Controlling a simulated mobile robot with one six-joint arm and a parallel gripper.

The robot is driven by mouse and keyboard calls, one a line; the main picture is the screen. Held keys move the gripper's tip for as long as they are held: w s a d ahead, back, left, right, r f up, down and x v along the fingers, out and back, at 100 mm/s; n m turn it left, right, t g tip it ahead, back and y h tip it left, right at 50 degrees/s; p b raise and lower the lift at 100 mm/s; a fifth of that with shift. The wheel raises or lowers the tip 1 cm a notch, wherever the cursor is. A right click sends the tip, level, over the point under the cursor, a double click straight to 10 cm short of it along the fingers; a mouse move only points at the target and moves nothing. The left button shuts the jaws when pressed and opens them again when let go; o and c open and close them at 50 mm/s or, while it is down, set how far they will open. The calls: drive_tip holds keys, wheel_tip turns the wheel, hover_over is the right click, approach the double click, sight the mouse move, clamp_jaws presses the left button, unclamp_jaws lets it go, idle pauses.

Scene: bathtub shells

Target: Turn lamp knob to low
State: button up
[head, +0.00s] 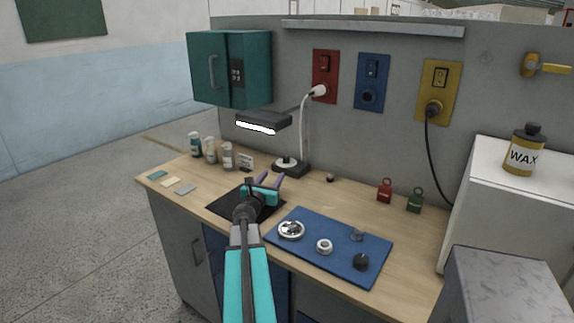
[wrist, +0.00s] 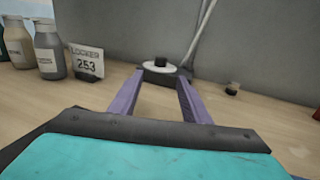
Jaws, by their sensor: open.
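The desk lamp stands at the back of the wooden bench, with its lit lamp head (head: 262,123) on a white curved stem. Its dark base (head: 299,170) carries a pale round dial with a dark lamp knob (head: 287,160) on top. In the wrist view the lamp knob (wrist: 160,62) shows straight ahead, between and beyond the purple fingertips. My gripper (head: 280,180) is open and empty, in front of the lamp base; it also shows in the wrist view (wrist: 159,78). The fingers look apart from the knob. The dial's setting is too small to read.
Several bottles (head: 211,150) and a locker 253 sign (wrist: 87,61) stand left of the lamp. A small dark piece (head: 330,177) sits to its right. A blue mat (head: 340,262) with several small parts lies front right. A teal cabinet (head: 208,70) hangs above left.

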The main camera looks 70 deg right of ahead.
sight(285, 159)
drive_tip(key=shift+s, duration=0.2)
drive_tip(key=shift+w+d, duration=0.1)
drive_tip(key=shift+w, duration=0.1)
drive_tip(key=shift+w+d+p, duration=0.15)
drive_tip(key=shift+d+p, duration=1.15)
drive_tip(key=shift+d, duration=5.45)
drive_tip(key=c, duration=1)
drive_tip(key=shift+a+f, duration=0.1)
drive_tip(key=shift+a, duration=0.25)
drive_tip(key=shift+c, duration=0.2)
drive_tip(key=shift+d+r, duration=0.2)
drive_tip(key=shift+d, duration=0.1)
